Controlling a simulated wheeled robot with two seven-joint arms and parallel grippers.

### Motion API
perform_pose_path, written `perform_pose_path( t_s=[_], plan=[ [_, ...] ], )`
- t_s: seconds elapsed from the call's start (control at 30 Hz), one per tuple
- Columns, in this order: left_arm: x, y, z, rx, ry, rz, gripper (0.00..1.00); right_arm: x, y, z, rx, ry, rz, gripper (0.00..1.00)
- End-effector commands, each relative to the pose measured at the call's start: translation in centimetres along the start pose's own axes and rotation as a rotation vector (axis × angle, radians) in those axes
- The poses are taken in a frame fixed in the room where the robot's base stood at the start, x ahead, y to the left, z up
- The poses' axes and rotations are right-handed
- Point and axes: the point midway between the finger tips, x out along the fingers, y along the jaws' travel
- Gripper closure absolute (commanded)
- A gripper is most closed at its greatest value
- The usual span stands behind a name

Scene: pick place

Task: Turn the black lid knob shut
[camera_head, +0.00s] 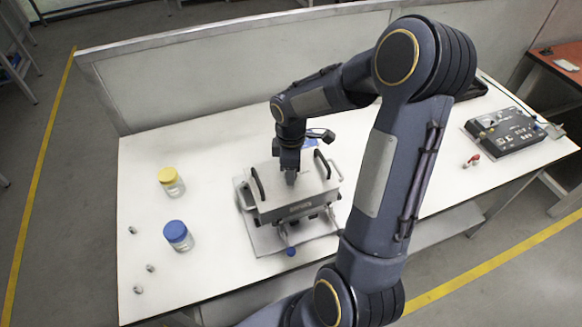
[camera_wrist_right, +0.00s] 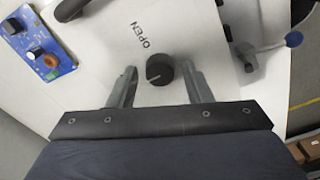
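The black lid knob (camera_wrist_right: 159,70) sits on the pale grey lid (camera_wrist_right: 112,40) in the right wrist view, with the word OPEN printed beside it. A light line marks the knob's top. My right gripper (camera_wrist_right: 160,80) is open, with one finger on each side of the knob and a visible gap to each. In the head view the lid (camera_head: 312,172) tops a metal box with black handles, and my right gripper (camera_head: 290,178) is over its middle, hiding the knob. My left gripper is not in view.
A yellow-capped jar (camera_head: 171,182) and a blue-capped jar (camera_head: 178,236) stand left of the box, with several small metal pieces nearby. A black control box (camera_head: 505,132) is at the right. A blue circuit board (camera_wrist_right: 38,45) lies beside the box. The table's left part is mostly clear.

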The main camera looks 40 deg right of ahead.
Motion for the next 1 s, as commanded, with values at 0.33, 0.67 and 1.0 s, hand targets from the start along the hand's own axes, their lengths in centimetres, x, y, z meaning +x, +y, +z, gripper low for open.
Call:
perform_pose_path(
  t_s=[0.33, 0.67, 1.0],
  plan=[
    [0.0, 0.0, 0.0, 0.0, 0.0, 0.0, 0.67, -0.2, 0.0, 0.0, 0.001, 0.0, 0.001, 0.5],
    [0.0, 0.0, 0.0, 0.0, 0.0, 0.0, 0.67, -5.2, 0.1, 0.0, 0.001, 0.002, 0.004, 0.5],
    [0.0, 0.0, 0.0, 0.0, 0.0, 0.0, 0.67, -7.8, 0.0, 0.0, -0.001, 0.0, 0.0, 0.5]
  ],
)
